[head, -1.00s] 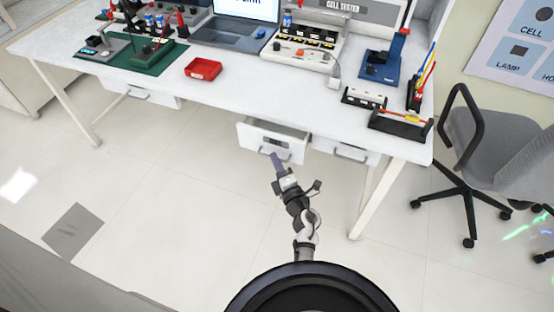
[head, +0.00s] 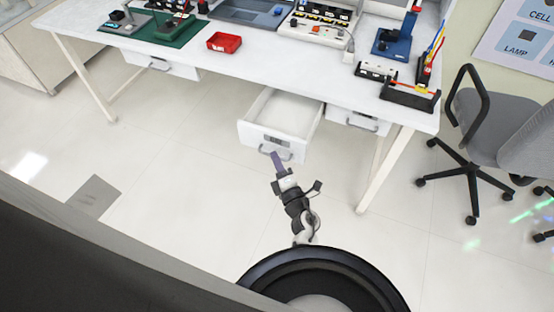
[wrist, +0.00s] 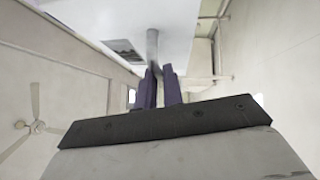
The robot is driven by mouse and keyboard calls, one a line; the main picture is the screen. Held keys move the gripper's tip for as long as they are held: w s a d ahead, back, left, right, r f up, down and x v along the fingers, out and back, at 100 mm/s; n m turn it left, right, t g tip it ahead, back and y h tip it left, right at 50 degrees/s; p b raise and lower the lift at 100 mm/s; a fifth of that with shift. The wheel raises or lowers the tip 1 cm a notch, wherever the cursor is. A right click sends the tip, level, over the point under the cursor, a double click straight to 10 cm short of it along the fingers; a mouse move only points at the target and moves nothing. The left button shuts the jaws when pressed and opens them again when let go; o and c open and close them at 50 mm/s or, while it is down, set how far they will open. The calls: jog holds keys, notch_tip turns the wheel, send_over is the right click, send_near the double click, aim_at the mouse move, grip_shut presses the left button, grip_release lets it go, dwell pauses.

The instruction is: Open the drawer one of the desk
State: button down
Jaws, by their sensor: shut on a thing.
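The white desk (head: 290,66) stands across the top of the head view. Its middle drawer (head: 287,107) is pulled well out toward me, and its empty-looking inside shows. My gripper (head: 276,158) is at the handle (head: 268,151) on the drawer front. In the wrist view, the two purple fingers of my gripper (wrist: 160,85) are closed around the grey handle bar (wrist: 152,48). The drawer front (wrist: 120,20) fills the upper part of that view. The fingers hide part of the handle.
Other drawers, at the right (head: 356,121) and left (head: 160,64), are shut. A red tray (head: 224,42), a laptop and lab gear stand on the desktop. A desk leg (head: 378,170) and a grey chair (head: 490,120) are at the right. The floor at left is open.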

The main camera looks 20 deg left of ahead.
dwell(0.4)
jog(key=c, duration=1.5)
grip_release()
jog(key=shift+s+f, duration=0.1)
jog(key=shift+s, duration=0.05)
